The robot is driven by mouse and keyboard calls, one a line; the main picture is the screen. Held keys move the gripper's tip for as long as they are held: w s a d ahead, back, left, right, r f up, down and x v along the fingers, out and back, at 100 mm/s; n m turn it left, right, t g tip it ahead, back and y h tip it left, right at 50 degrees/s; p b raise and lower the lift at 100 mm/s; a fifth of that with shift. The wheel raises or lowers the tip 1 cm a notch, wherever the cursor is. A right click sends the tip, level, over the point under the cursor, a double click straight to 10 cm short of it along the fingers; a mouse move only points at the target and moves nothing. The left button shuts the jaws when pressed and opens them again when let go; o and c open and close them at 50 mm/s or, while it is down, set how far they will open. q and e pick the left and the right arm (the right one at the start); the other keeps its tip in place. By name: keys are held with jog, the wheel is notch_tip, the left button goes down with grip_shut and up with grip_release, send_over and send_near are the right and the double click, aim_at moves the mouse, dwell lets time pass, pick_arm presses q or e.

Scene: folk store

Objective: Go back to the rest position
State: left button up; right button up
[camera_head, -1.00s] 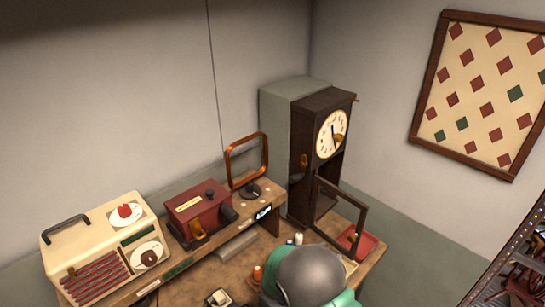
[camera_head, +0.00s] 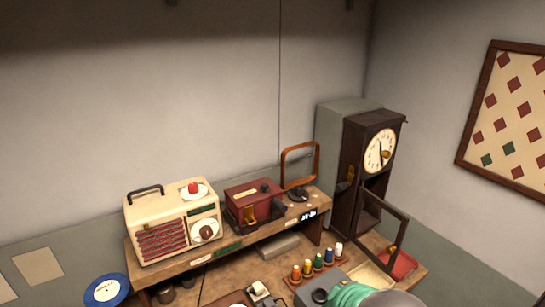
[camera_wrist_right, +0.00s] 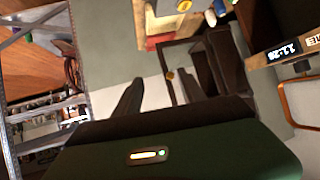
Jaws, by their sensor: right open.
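My right gripper (camera_wrist_right: 159,84) shows in the right wrist view. Its two dark fingers are spread apart with nothing between them, so it is open and empty. Beyond the fingers are a pale band of surface and a dark brown frame. No gripper is visible in that view, and my left gripper is not in view.
A workbench holds a cream radio (camera_head: 172,222), a red box device (camera_head: 254,204) and several thread spools (camera_head: 318,262). A tall dark clock (camera_head: 350,185) stands at the right with its door (camera_head: 402,238) open. A metal shelf (camera_wrist_right: 42,100) shows in the wrist view.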

jog(key=s+a+f+n+g+y+b, duration=0.1)
jog(key=s+a+f+n+y+b, duration=0.4)
jog(key=s+a+y+b, duration=0.15)
jog(key=s+f+n+g+b, duration=0.2)
jog(key=s+f, duration=0.1)
jog(key=s, duration=0.6)
jog(key=s+f+n+g+y+b, duration=0.1)
jog(key=s+f+n+g+b, duration=0.1)
jog(key=s, duration=0.8)
jog(key=shift+f+g+b, duration=0.45)
jog(key=shift+g+b, duration=0.05)
jog(key=shift+g, duration=0.2)
jog(key=shift+s+d, duration=0.15)
jog(key=shift+d, duration=0.25)
jog(key=shift+a, duration=0.25)
